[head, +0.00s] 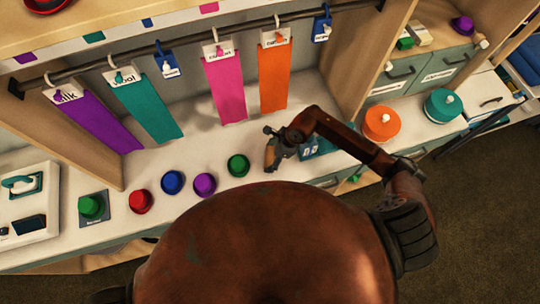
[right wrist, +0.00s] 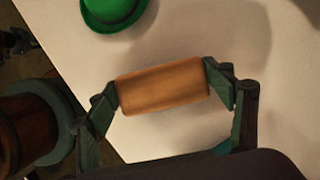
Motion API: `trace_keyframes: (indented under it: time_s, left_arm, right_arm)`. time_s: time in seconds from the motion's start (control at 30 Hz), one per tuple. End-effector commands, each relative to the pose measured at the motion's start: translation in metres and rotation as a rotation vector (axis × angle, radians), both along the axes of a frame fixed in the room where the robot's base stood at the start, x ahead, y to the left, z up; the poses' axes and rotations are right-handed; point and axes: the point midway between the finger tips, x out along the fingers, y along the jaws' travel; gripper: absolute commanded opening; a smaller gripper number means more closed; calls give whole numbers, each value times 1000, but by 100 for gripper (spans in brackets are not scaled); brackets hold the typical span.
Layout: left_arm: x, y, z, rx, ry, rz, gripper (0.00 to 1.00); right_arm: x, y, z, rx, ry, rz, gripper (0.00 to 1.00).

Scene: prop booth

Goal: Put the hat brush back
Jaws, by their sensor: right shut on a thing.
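The hat brush, a tan wooden block (right wrist: 163,87), is held crosswise between the fingers of my right gripper (right wrist: 165,92) in the right wrist view. In the head view the brush (head: 270,155) hangs at the tip of my right gripper (head: 272,145), over the white counter beside the green hat. The gripper is shut on it. The brush's underside is hidden, and I cannot tell its exact height above the counter. My left gripper is not in view.
Green (head: 238,165), purple (head: 204,184), blue (head: 172,182) and red (head: 141,201) hats stand along the counter (head: 215,138). A teal box (head: 313,146) is right of the gripper. A white tray (head: 40,240) with a dark pad lies far left. Coloured ribbons hang from a rail behind.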

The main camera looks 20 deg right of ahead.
Motion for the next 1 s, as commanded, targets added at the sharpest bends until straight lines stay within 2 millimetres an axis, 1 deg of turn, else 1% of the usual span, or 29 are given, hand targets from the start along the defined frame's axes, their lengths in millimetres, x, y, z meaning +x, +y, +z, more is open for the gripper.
trace_keyframes:
  time_s: [0.23, 0.27, 0.5, 0.83, 0.93, 1.0]
  left_arm:
    - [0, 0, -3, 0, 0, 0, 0]
    - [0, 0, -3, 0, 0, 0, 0]
    - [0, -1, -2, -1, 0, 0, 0]
    - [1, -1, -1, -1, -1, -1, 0]
    - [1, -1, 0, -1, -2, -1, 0]
    - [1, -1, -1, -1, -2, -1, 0]
  right_arm:
    - [0, 0, -2, 0, -1, 1, 52]
    - [0, 0, -3, -1, -1, 1, 75]
    - [0, 0, -2, 0, -1, 1, 92]
    - [0, 0, 0, 0, 0, 1, 92]
    - [0, -3, 7, -2, -3, 1, 92]
    - [-1, -7, 16, -2, -4, 3, 92]
